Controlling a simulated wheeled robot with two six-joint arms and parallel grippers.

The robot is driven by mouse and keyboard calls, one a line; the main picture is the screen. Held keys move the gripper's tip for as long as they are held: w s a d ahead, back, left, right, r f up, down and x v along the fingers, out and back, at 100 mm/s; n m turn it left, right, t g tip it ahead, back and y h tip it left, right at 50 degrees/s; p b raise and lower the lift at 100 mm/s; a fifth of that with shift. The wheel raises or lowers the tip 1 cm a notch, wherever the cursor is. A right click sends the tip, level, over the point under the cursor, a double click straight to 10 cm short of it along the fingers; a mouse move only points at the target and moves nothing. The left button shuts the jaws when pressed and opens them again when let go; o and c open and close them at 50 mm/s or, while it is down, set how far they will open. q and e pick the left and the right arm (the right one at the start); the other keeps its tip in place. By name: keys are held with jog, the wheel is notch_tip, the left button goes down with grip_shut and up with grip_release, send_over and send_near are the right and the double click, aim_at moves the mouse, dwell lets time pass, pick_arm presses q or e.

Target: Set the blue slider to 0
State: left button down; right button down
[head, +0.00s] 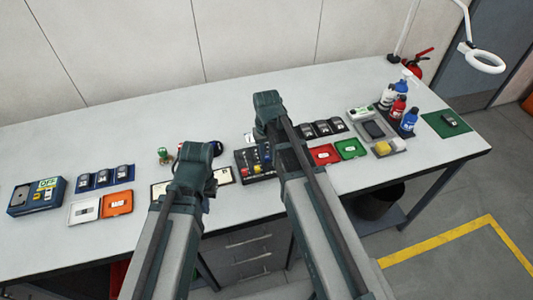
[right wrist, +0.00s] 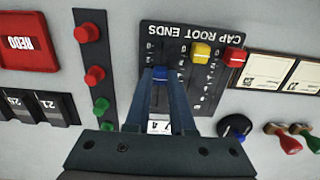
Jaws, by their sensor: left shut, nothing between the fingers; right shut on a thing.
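The slider panel (right wrist: 182,40), dark and lettered "CAP ROOT ENDS", shows upside down in the right wrist view. Its blue slider (right wrist: 160,74) is between the fingertips of my right gripper (right wrist: 160,79), which is shut on it. The blue slider stands a little lower in the picture than the yellow slider (right wrist: 200,51) and the red slider (right wrist: 235,57). The fingers hide part of its track, and its exact reading is too small to tell. In the head view the panel (head: 241,160) is partly behind my right arm. My left gripper (head: 210,160) is shut and empty to its left.
A strip with red and green buttons (right wrist: 92,60) lies close beside the panel. A red tray (right wrist: 28,42) and dark numbered blocks (right wrist: 38,107) lie beyond it. Cards (right wrist: 285,72), a dark blue round knob (right wrist: 234,127) and stamps (right wrist: 285,138) are on the other side.

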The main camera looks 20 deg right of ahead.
aim_at(270, 169)
jog(key=s, duration=0.4)
jog(key=shift+w, duration=0.1)
jog(key=c, duration=0.8)
grip_release()
jog(key=shift+o, duration=0.2)
pick_arm(q)
jog(key=shift+r, duration=0.1)
pick_arm(e)
jog(key=shift+r, duration=0.15)
pick_arm(q)
notch_tip(270, 169, up, 14)
jog(key=p, duration=1.4)
jog(key=shift+f, duration=0.2)
pick_arm(e)
notch_tip(270, 169, up, 14)
jog(key=shift+f, duration=0.2)
pick_arm(q)
jog(key=shift+f, duration=0.1)
pick_arm(e)
jog(key=shift+f, duration=0.1)
